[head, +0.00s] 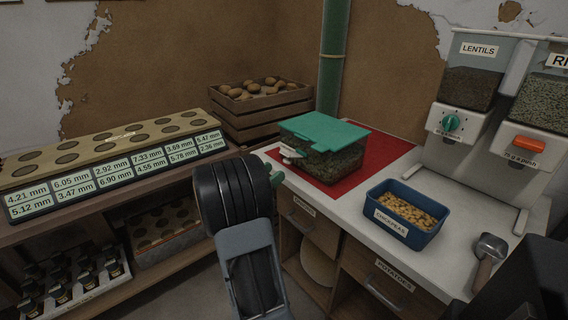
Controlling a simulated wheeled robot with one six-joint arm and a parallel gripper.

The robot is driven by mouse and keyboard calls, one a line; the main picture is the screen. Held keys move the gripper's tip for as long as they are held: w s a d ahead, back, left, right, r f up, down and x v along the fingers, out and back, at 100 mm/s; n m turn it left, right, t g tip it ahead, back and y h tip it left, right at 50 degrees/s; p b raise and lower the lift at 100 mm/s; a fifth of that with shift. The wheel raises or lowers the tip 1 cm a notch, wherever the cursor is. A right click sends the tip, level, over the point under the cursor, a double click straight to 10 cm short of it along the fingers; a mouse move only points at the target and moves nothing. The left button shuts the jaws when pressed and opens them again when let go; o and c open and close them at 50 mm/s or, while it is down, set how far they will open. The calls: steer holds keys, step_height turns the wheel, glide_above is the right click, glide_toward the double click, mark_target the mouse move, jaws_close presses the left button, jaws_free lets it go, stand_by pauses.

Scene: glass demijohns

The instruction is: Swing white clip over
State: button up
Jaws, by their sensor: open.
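A clear box (325,165) with dark green contents stands on a red mat (375,158) on the counter. It has a green lid (325,132). A white clip (292,151) is at the box's left front side, just below the lid's edge. I cannot tell clearly whether it is fastened. My gripper (275,177) is mostly hidden behind my dark wrist; only a small green part shows at its right. It is open, near the counter's left edge, and looks apart from the clip in the picture.
A blue bin of chickpeas (405,214) and a metal scoop (488,256) stand on the counter. Dispensers (470,90) are at the right. A potato crate (262,110) stands behind. A rack with millimetre labels (115,172) is at the left.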

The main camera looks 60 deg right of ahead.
steer(key=shift+v, duration=2.8)
steer(key=s+a+r+m+t+y+p, duration=0.2)
steer(key=a+r+m+y+p, duration=0.3)
steer(key=a+p, duration=0.4)
steer(key=s+a+r+m+t+y+p, duration=0.3)
steer(key=a+r+m+y+p, duration=0.3)
steer(key=a, duration=0.8)
step_height(320, 180, up, 2)
steer(key=t+y+p, duration=0.1)
steer(key=y+p, duration=0.2)
steer(key=y, duration=0.1)
steer(key=shift+a+r+m+p, duration=0.15)
steer(key=shift+m+p, duration=0.15)
steer(key=shift+p, duration=0.05)
steer(key=a+r+m+t+y+p, duration=0.1)
steer(key=a, duration=0.2)
steer(key=a+r+m+t+y+p, duration=0.1)
steer(key=a+r+y, duration=0.1)
steer(key=a, duration=0.1)
steer(key=a+r+m+t+y+p, duration=0.1)
steer(key=a+r+y, duration=0.1)
steer(key=a, duration=0.1)
steer(key=shift+w+a+r+t+p, duration=0.2)
steer(key=shift+w+a+t+p, duration=0.1)
steer(key=shift+w+t+p, duration=0.1)
steer(key=shift+c, duration=0.2)
